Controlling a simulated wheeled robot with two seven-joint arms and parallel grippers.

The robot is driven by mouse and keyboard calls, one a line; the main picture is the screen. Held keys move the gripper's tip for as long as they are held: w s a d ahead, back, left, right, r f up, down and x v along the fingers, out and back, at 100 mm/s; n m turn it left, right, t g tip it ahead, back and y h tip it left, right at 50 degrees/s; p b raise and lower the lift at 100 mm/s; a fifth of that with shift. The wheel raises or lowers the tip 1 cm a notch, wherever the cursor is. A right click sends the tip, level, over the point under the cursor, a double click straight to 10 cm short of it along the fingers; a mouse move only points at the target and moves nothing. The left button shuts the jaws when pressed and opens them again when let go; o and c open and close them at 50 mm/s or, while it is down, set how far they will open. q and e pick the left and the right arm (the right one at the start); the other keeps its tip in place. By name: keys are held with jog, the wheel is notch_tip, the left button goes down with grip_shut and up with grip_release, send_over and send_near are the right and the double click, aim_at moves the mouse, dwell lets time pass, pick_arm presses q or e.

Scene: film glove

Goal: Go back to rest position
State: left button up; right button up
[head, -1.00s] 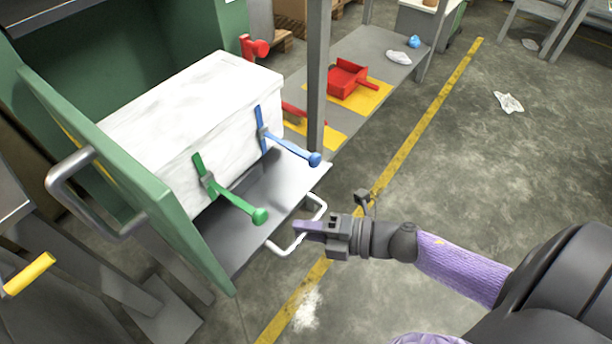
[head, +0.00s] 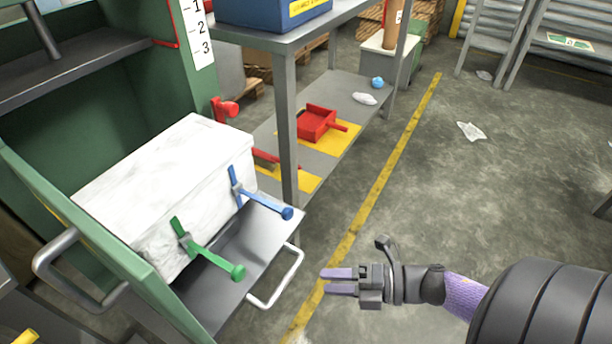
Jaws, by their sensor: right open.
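My right gripper (head: 340,281) is in the head view, low and right of centre. Its two purple fingers are apart with nothing between them. It is over the floor, to the right of the metal tray's white handle (head: 277,279) and apart from it. My left gripper is not in view. A white block (head: 150,185) sits on the metal tray (head: 215,285) in front of the green cabinet (head: 105,105). A green-handled lever (head: 208,254) and a blue-handled lever (head: 262,201) are at its front side.
A grey shelf table (head: 285,75) stands behind the tray, with a red dustpan (head: 317,122) on its lower shelf. A green door (head: 95,245) with a grey handle stands open at left. Crumpled plastic (head: 471,131) lies on the floor. The floor at right is mostly clear.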

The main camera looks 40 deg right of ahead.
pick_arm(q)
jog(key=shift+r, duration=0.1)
pick_arm(e)
jog(key=shift+s+d, duration=0.35)
jog(key=shift+s, duration=0.05)
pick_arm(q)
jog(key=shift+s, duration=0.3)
